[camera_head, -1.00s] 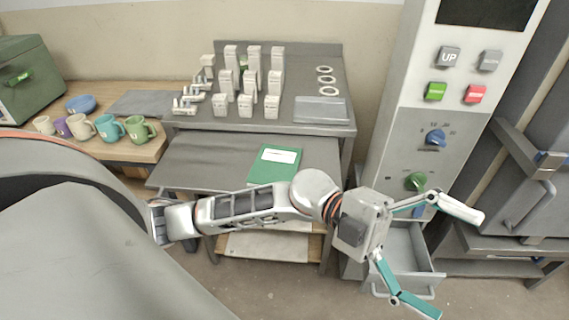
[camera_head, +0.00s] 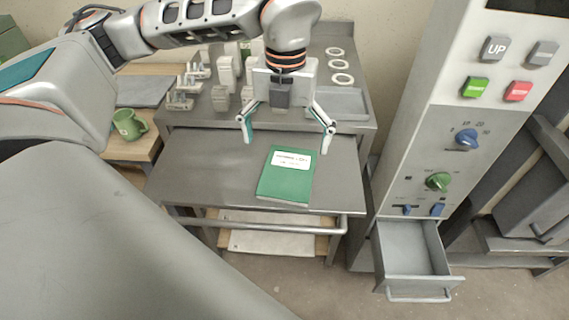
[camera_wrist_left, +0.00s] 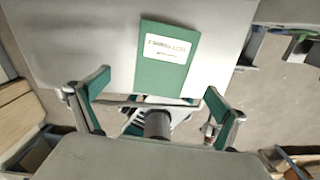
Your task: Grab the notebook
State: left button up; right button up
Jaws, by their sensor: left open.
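The green notebook (camera_head: 285,180) with a white label lies flat on the lower grey metal shelf of the work table, near its front edge. It also shows in the left wrist view (camera_wrist_left: 166,72), ahead of the fingers and between their lines. My left gripper (camera_head: 287,142) is open and empty, its two fingers spread wide above the shelf, just behind the notebook in the head view. The fingers show again in the left wrist view (camera_wrist_left: 155,95), one on each side. They appear apart from the notebook. My right gripper is in neither view.
The grey shelf (camera_head: 210,170) is clear left of the notebook. A metal rail (camera_head: 270,224) runs along its front. Behind stand several pale blocks (camera_head: 225,75) and rings (camera_head: 341,79). A control cabinet with an open drawer (camera_head: 415,255) is at right. A green mug (camera_head: 128,124) stands left.

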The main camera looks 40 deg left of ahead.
aim_at(289, 171)
pick_arm(q)
jog(key=shift+a+f, duration=0.1)
jog(key=shift+f, duration=0.3)
jog(key=shift+d+f, duration=0.25)
jog(key=shift+f, duration=1)
jog(key=f, duration=0.4)
jog(key=shift+w+d+f, duration=0.1)
jog(key=shift+d+f, duration=0.05)
jog(key=shift+d, duration=0.05)
jog(key=c, duration=1.4)
